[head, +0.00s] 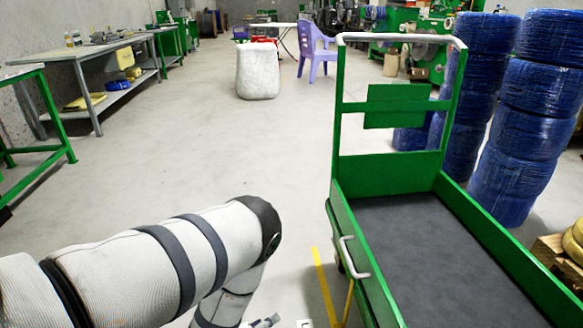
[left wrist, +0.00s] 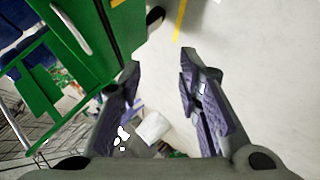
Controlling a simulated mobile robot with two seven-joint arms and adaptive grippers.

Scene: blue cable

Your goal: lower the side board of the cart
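The green cart (head: 393,173) stands at the right of the head view with a grey bed. Its left side board (head: 375,295) is upright and carries a white handle (head: 352,258) on its outer face. My left gripper (left wrist: 160,68) is open and empty in the left wrist view, with bare floor between its fingertips. The side board (left wrist: 115,35) and its handle (left wrist: 70,28) lie up and left of the fingers there, apart from them. In the head view my left arm ends left of the cart, its gripper mostly cut off by the bottom edge. My right gripper is out of view.
Stacked blue cable coils (head: 540,92) stand behind the cart's right side. A white sack (head: 258,70) and a purple chair (head: 316,48) are farther back. A workbench (head: 95,55) lines the left wall. The floor left of the cart is clear, with a yellow line (head: 325,287).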

